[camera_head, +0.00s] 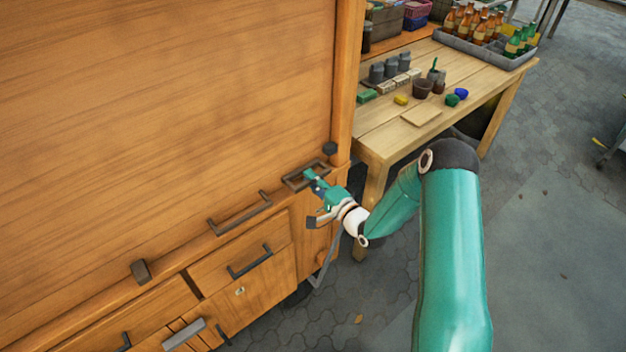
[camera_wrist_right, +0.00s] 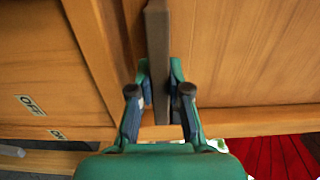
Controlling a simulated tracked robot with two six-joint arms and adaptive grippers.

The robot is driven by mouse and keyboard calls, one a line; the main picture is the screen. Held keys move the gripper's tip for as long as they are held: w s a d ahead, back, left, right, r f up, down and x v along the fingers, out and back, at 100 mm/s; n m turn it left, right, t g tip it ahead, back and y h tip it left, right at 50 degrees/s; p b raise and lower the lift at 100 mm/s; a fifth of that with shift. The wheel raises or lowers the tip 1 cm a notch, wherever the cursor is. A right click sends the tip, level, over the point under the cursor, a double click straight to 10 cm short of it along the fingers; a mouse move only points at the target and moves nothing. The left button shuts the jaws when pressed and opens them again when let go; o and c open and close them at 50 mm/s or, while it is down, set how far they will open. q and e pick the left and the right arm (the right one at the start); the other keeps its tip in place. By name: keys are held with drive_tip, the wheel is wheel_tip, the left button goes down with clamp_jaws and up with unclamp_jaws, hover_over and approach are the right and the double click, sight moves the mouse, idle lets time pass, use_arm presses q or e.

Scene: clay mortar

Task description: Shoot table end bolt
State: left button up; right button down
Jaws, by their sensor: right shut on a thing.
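My right gripper (camera_head: 318,195) is at the right end of the large wooden cabinet (camera_head: 170,90), by its front ledge. In the right wrist view its two fingers (camera_wrist_right: 160,100) are closed on the sides of a dark flat bar (camera_wrist_right: 157,50), which seems to be the table end bolt. In the head view a dark rectangular fitting (camera_head: 292,182) lies on the ledge right at the gripper and is partly hidden by it. My left gripper is not in view.
A wooden side table (camera_head: 385,140) with cups, blocks and a bottle tray (camera_head: 480,56) stands at the back right. Dark handles (camera_head: 240,213) and drawers (camera_head: 240,270) line the cabinet front. In the right wrist view, "OFF" labels (camera_wrist_right: 30,105) show at left. Paved floor is free at right.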

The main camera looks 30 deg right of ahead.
sight(329, 173)
drive_tip(key=shift+f, duration=0.15)
drive_tip(key=d+b, duration=0.4)
drive_tip(key=shift+w+d+f, duration=0.15)
drive_tip(key=shift+d+f, duration=0.05)
drive_tip(key=shift+d, duration=0.2)
drive_tip(key=shift+d+r, duration=0.1)
drive_tip(key=shift+d, duration=0.1)
drive_tip(key=shift+r, duration=0.1)
drive_tip(key=c, duration=1.1)
unclamp_jaws()
drive_tip(key=shift+d, duration=0.1)
